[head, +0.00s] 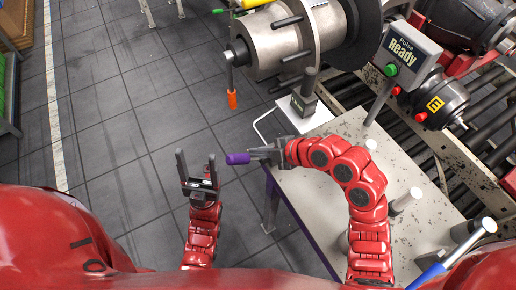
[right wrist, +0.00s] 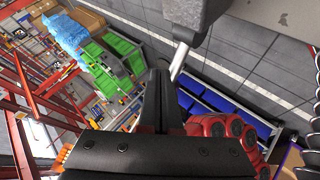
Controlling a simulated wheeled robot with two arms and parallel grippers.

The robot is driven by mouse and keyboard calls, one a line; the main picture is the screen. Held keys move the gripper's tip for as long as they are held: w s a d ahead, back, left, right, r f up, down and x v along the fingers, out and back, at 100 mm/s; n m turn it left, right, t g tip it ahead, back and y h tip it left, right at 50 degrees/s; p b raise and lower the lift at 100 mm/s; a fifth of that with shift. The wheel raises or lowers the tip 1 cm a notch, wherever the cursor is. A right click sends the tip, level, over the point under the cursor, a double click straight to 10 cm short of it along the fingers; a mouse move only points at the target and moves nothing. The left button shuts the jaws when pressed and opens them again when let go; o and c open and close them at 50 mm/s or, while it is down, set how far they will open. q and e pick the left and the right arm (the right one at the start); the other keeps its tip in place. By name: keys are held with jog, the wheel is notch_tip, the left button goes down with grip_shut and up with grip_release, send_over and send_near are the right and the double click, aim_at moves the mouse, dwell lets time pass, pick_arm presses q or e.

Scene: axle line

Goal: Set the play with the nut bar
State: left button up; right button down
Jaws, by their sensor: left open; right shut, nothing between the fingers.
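A bar with an orange grip (head: 232,99), which looks like the nut bar, hangs down from the shaft end of a large grey hub (head: 272,45) at the top of the head view. My right gripper (head: 260,154) is shut and empty, below and right of the orange grip and apart from it. A short purple cylinder (head: 238,158) shows at its tips; I cannot tell what it belongs to. My left gripper (head: 196,168) is open and empty, pointing up, well below the orange grip. In the right wrist view, the shut fingers (right wrist: 163,75) point towards a silvery rod (right wrist: 180,60) under a grey part.
A pale worktable (head: 345,128) with upright white posts lies under my right arm. A "Pulse Ready" sign (head: 405,55) with a green button stands behind it, by a roller conveyor (head: 485,135) bearing dark machine parts. A small stand (head: 303,100) is at the table's back edge.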

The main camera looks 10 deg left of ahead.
dwell(0.6)
jog(key=shift+w+d+r+b, duration=0.45)
jog(key=shift+w+d+r, duration=0.15)
jog(key=shift+d, duration=0.2)
jog(key=shift+w+d+r+b, duration=0.4)
jog(key=shift+w+d+r, duration=0.15)
jog(key=shift+d, duration=0.2)
jog(key=shift+w+d+r+b, duration=0.5)
jog(key=shift+w+d, duration=0.1)
jog(key=shift+d, duration=0.15)
jog(key=shift+w+d+r+b, duration=0.4)
jog(key=shift+w+d+r, duration=0.15)
jog(key=shift+d, duration=0.2)
jog(key=shift+w+d+r, duration=0.1)
jog(key=shift+d+r, duration=0.1)
jog(key=shift+d, duration=0.05)
